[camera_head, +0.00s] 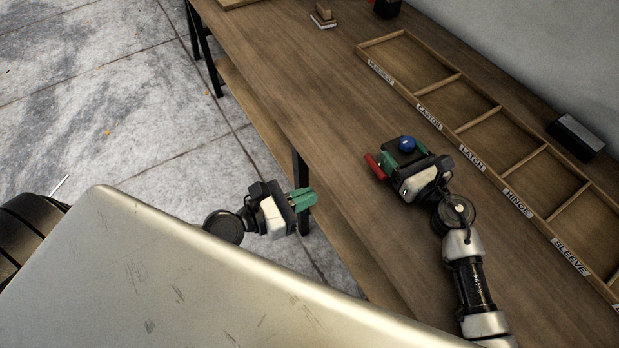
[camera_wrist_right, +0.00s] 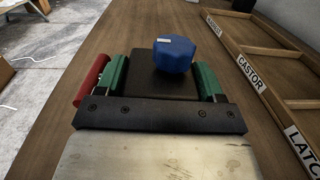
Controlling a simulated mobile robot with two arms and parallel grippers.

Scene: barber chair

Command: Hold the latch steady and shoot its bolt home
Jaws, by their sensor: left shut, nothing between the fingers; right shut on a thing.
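The latch is a black block (camera_wrist_right: 165,83) with a blue faceted knob (camera_wrist_right: 172,54) on top. A red cylinder (camera_wrist_right: 92,82) lies along its left side, just outside the left finger in the right wrist view. My right gripper (camera_head: 402,157) is shut on the black block, one green finger on each side, over the table. In the head view the blue knob (camera_head: 407,143) and red cylinder (camera_head: 374,166) both show. My left gripper (camera_head: 303,200) is shut and empty, left of the latch and near the table's front edge. The latch's underside is hidden.
A wooden tray (camera_head: 449,125) with labelled compartments runs along the back of the table (camera_head: 330,110); its LATCH compartment looks empty. A dark box (camera_head: 575,136) stands behind it. The wood between the grippers is clear.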

